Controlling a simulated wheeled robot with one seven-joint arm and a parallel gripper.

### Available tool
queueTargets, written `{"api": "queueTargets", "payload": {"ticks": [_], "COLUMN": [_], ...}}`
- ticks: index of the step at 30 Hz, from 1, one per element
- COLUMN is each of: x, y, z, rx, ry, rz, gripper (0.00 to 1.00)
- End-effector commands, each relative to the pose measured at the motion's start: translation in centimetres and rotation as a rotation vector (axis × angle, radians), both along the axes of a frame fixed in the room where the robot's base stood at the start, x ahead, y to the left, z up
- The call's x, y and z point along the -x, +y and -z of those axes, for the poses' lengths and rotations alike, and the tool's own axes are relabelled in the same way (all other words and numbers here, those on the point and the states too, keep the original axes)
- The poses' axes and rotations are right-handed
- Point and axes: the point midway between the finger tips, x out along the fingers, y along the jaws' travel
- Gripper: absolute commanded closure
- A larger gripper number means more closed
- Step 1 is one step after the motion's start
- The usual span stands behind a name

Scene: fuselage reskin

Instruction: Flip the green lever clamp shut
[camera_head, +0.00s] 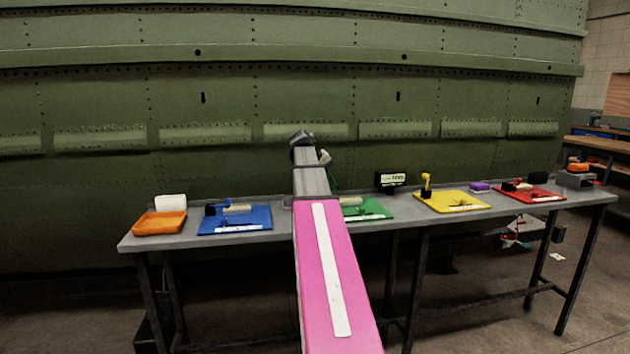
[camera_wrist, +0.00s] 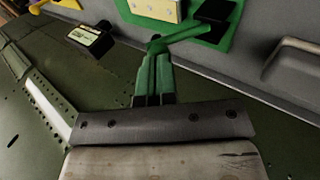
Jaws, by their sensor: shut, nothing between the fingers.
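The green lever clamp (camera_wrist: 193,36) shows in the wrist view as a slanting green bar next to a black block (camera_wrist: 212,12) on the green board. A pale yellow block with bolts (camera_wrist: 155,9) sits beside it. My gripper (camera_wrist: 157,50) has its two green fingers shut together, with nothing between them. The fingertips are at the left end of the lever; I cannot tell whether they touch it. In the head view the green board (camera_head: 375,209) lies on the grey workbench, partly hidden by my arm, and the lever cannot be made out.
The workbench (camera_head: 275,238) also bears an orange tray (camera_head: 160,223), a blue board (camera_head: 255,221), a yellow board (camera_head: 470,203) and a red board (camera_head: 545,196). A black display box (camera_head: 391,179) stands behind the green board. The green fuselage wall (camera_head: 230,100) rises behind the bench.

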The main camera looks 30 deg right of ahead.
Motion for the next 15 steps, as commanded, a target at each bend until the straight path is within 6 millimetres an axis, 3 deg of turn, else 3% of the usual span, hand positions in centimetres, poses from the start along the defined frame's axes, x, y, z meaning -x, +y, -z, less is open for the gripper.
{"api": "queueTargets", "payload": {"ticks": [3,8,15], "x": [0.2,0.5,0.5], "y": [-1.7,-2.9,-2.6], "z": [0.0,0.3,0.4], "rx": [-0.106,-0.236,-0.233], "ry": [-0.032,-0.068,-0.066], "rz": [0.002,0.002,-0.001], "gripper": [1.00,1.00,1.00]}}
